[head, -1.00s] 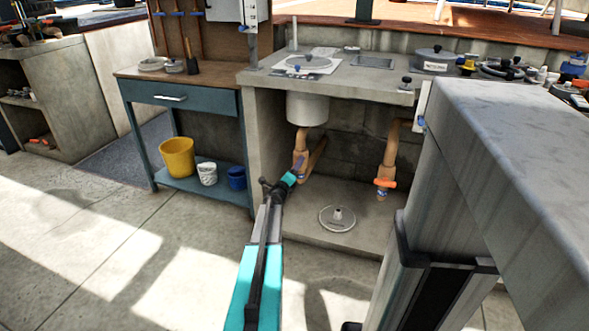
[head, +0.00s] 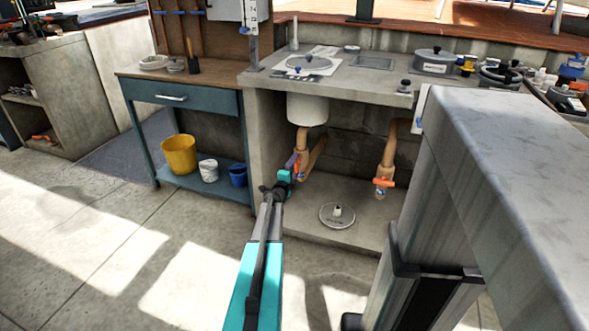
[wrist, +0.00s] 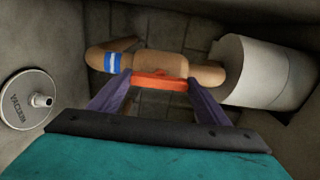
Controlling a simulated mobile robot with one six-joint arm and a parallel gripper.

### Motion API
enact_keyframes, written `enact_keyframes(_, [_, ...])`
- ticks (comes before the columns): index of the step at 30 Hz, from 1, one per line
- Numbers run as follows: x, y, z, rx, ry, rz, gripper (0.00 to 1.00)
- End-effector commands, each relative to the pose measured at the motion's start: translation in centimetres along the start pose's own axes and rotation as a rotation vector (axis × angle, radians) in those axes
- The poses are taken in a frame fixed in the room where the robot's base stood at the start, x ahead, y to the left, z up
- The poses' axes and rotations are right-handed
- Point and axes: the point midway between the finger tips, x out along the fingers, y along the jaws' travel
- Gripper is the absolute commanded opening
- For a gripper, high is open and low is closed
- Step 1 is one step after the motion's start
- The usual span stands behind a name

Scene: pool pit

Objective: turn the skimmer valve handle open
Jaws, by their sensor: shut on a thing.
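The skimmer valve sits on the left tan pipe (head: 302,141) under the counter, below a white round pot. Its orange handle (wrist: 158,82) shows in the wrist view between the two purple fingers of my gripper (wrist: 160,79), lying roughly along the pipe. My gripper is shut on this handle, with a finger at each end. In the head view my gripper (head: 293,165) is at the left pipe's valve and hides most of the handle. A blue and white band (wrist: 113,62) marks the pipe beside the handle in the wrist view.
A second pipe with an orange handle (head: 384,182) stands to the right. A round vacuum plate (head: 337,215) lies on the cabinet floor. The white pot (head: 307,110) hangs close above the left valve. Concrete walls enclose the space. A blue workbench (head: 180,90) stands left.

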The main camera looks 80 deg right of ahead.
Motion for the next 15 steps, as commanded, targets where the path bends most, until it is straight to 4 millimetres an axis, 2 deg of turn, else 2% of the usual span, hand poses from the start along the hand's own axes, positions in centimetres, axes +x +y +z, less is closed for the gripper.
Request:
enact_keyframes(1, [0.02,-0.12,0.51,-0.007,-0.008,-0.001,0.48])
enact_keyframes(8, [0.01,-0.11,0.49,-0.006,-0.008,-0.001,0.48])
enact_keyframes(9, [0.01,-0.11,0.49,-0.006,-0.008,-0.001,0.74])
enact_keyframes(12, [0.01,-0.1,0.36,-0.004,-0.006,-0.001,0.89])
enact_keyframes(15, [0.01,-0.07,0.23,-0.003,-0.004,-0.001,0.89])
